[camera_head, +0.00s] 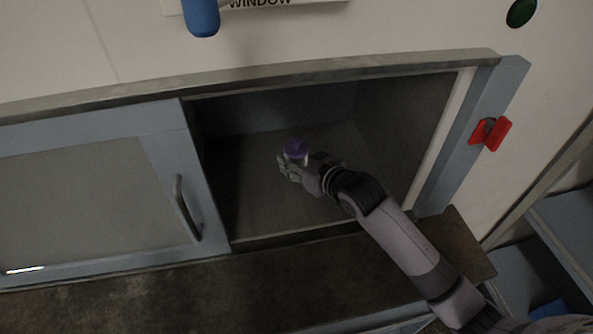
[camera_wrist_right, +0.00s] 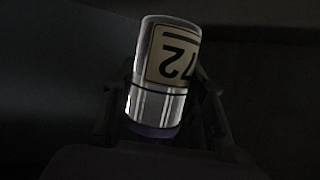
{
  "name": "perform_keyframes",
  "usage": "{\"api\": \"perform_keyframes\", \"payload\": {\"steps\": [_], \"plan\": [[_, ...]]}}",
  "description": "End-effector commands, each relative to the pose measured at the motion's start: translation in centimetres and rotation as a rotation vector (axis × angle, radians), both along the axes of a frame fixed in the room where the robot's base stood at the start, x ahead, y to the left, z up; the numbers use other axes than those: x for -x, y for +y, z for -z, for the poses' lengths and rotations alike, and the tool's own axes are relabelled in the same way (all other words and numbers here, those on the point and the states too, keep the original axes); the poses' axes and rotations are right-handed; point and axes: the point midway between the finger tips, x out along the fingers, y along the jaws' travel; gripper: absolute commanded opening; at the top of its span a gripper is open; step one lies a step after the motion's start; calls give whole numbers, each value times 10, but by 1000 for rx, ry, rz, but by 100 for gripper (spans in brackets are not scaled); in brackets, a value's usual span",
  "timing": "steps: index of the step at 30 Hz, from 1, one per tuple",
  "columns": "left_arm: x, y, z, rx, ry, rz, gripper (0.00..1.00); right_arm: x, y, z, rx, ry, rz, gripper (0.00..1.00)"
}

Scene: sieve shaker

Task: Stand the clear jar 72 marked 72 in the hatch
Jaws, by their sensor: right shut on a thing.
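The clear jar 72 has a purple lid (camera_head: 295,149) and is inside the hatch in the head view. In the right wrist view the jar (camera_wrist_right: 160,75) shows a cream label with a black 72, upside down in that picture. My right gripper (camera_head: 293,168) is shut on the jar, its fingers on either side of it. The hatch (camera_head: 260,190) is an open recess with a grey floor. I cannot tell whether the jar's base touches the floor. My left gripper is in neither view.
A sliding door (camera_head: 90,200) with a vertical handle (camera_head: 186,207) covers the left part of the opening. A red latch (camera_head: 490,132) is on the right frame. A brown ledge (camera_head: 200,295) runs in front. The hatch floor around the jar looks clear.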

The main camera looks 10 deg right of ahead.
Motion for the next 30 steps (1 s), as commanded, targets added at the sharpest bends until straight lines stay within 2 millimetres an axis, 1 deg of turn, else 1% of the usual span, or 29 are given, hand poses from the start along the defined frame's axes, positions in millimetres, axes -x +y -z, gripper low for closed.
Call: {"api": "perform_keyframes", "payload": {"steps": [6, 9, 20, 21, 30], "plan": [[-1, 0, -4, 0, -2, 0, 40, 1, 0, 32, 1, 5, 0, 7], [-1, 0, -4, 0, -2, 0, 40, 0, 0, 41, 0, 2, 0, 7], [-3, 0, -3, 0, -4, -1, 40, 0, 0, 45, 0, 1, 0, 7], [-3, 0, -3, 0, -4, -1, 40, 1, 0, 46, 1, 3, 0, 39], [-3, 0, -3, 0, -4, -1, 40, 0, 0, 45, 1, 3, 0, 59]]}}
